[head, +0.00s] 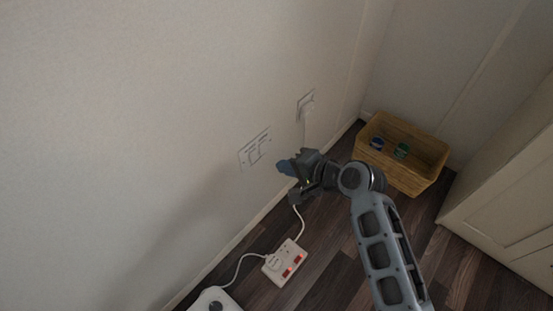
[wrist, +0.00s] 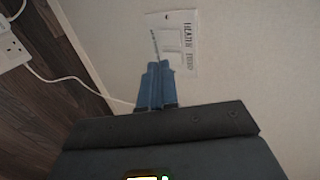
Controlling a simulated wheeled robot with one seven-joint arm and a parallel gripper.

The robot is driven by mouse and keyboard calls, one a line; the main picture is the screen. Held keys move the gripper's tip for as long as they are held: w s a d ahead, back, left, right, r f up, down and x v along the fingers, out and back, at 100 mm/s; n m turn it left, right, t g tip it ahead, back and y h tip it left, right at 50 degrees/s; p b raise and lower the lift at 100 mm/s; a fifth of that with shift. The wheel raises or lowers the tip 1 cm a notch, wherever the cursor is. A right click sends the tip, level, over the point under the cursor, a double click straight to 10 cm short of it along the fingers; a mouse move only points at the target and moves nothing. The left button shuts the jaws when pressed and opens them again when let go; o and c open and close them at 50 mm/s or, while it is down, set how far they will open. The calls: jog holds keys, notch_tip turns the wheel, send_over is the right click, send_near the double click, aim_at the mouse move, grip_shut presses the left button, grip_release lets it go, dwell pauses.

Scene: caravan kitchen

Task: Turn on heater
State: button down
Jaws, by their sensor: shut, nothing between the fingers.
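A white switch plate (head: 306,103) is on the wall, upper right of my gripper in the head view. In the wrist view a white plate with a label (wrist: 173,43) and a rocker switch is straight ahead of the fingertips; its printed text is hard to read. A wider double plate (head: 255,149) is on the wall to the left of my gripper in the head view. My gripper (head: 283,167) has its blue fingers shut and empty, pointing at the wall. The fingers also show in the wrist view (wrist: 155,88), just short of or against the labelled plate; I cannot tell if they touch.
A white extension block (head: 284,262) with red switches and a cable lies on the floor, beside a white appliance (head: 215,300). A wicker basket (head: 412,178) holding small containers stands in the corner. A cabinet (head: 510,190) is at right.

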jog(key=p+v, duration=0.1)
jog(key=v, duration=0.3)
jog(key=shift+d+r, duration=0.1)
jog(key=shift+p, duration=1.05)
